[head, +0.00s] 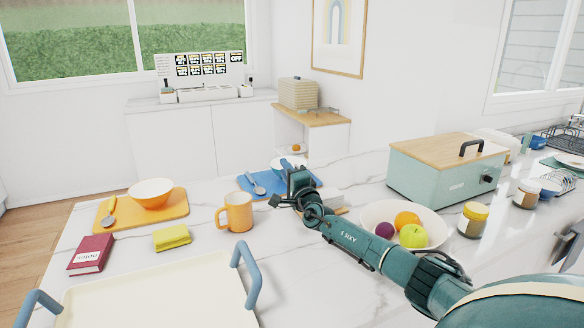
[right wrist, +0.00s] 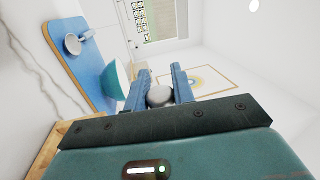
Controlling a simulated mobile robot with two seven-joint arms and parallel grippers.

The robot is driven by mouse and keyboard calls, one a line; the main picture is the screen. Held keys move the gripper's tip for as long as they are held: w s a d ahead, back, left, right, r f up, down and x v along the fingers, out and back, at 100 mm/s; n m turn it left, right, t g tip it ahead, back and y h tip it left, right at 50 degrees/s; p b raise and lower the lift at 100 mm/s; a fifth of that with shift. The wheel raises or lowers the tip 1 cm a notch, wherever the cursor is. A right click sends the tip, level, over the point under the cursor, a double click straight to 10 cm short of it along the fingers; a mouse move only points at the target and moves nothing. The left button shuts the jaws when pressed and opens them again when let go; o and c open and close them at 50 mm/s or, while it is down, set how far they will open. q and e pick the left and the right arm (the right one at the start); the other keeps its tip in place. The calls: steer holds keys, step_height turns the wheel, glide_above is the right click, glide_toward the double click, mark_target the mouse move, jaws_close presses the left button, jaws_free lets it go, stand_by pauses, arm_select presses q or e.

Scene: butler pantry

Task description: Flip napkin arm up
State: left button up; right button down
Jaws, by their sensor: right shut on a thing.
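My right gripper (head: 287,163) reaches over the counter above the blue mat. In the right wrist view its two blue fingers (right wrist: 161,84) are closed around a rounded pale grey knob (right wrist: 160,96). The knob looks like the end of the napkin arm, but the rest of the arm is hidden behind my gripper. The napkin holder, with white napkins (head: 332,197) on a wooden base, stands just right of my gripper in the head view, partly covered by my wrist. A wooden edge (right wrist: 48,148) shows at lower left in the wrist view. My left gripper is not in view.
A bowl (right wrist: 116,78) on the blue mat (right wrist: 83,45) is close beside my fingers. An orange mug (head: 238,211) stands to the left, a fruit bowl (head: 375,211) under my forearm, and a green bread box (head: 440,178) to the right. A tray (head: 160,295) lies in front.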

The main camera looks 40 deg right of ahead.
steer(key=shift+w+a+f+n, duration=0.1)
steer(key=shift+a+f+n, duration=0.25)
steer(key=shift+n, duration=0.35)
steer(key=shift+a, duration=0.1)
steer(key=c, duration=1.2)
jaws_free()
steer(key=shift+r, duration=0.1)
steer(key=shift+o, duration=0.2)
steer(key=p+v, duration=0.3)
steer(key=v, duration=1)
steer(key=shift+s, duration=0.2)
